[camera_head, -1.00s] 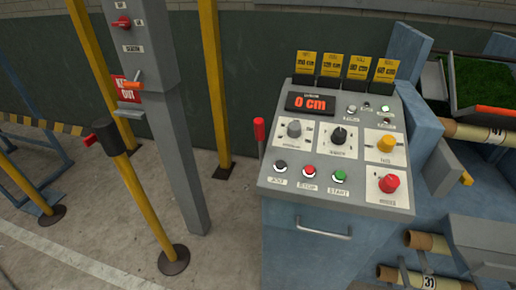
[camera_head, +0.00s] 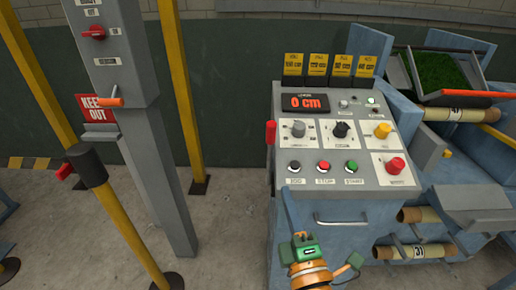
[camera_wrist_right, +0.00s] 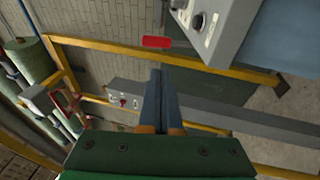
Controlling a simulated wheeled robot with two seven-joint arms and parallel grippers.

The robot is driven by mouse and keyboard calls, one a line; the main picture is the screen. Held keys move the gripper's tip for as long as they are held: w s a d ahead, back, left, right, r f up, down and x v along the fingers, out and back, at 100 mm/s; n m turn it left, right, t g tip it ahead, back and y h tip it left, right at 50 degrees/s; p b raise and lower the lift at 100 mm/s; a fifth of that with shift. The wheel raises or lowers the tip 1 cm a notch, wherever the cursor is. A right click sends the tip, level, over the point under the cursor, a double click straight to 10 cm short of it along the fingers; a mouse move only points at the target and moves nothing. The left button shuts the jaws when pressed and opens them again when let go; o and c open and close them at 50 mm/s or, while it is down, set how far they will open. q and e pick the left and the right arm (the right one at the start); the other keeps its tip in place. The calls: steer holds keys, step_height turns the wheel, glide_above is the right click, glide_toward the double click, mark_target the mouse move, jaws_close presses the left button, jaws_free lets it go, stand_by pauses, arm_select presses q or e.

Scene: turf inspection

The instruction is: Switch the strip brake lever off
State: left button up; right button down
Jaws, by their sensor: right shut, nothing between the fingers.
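A red-handled lever (camera_head: 270,132) stands upright at the left side of the control console (camera_head: 340,190); I take it to be the strip brake lever, though no readable label confirms this. Its red grip (camera_wrist_right: 157,42) also shows in the right wrist view, beyond the fingertips. My right gripper (camera_head: 286,194) comes up from the bottom of the head view, below the lever and in front of the console. In the wrist view its fingers (camera_wrist_right: 160,75) are together and empty, apart from the red grip. My left gripper is out of view.
The console has a display (camera_head: 305,103) reading 0 cm, several knobs, and a red mushroom button (camera_head: 395,165). A grey post (camera_head: 150,140) at left carries a red switch (camera_head: 93,32) and an orange lever (camera_head: 108,102). Yellow posts stand near it. Turf (camera_head: 448,74) lies at right.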

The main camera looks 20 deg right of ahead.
steer(key=shift+d+r, duration=0.25)
steer(key=shift+d, duration=0.2)
steer(key=p, duration=0.4)
glide_toward(272, 137)
steer(key=x, duration=0.6)
steer(key=shift+d, duration=0.1)
steer(key=shift+w, duration=0.5)
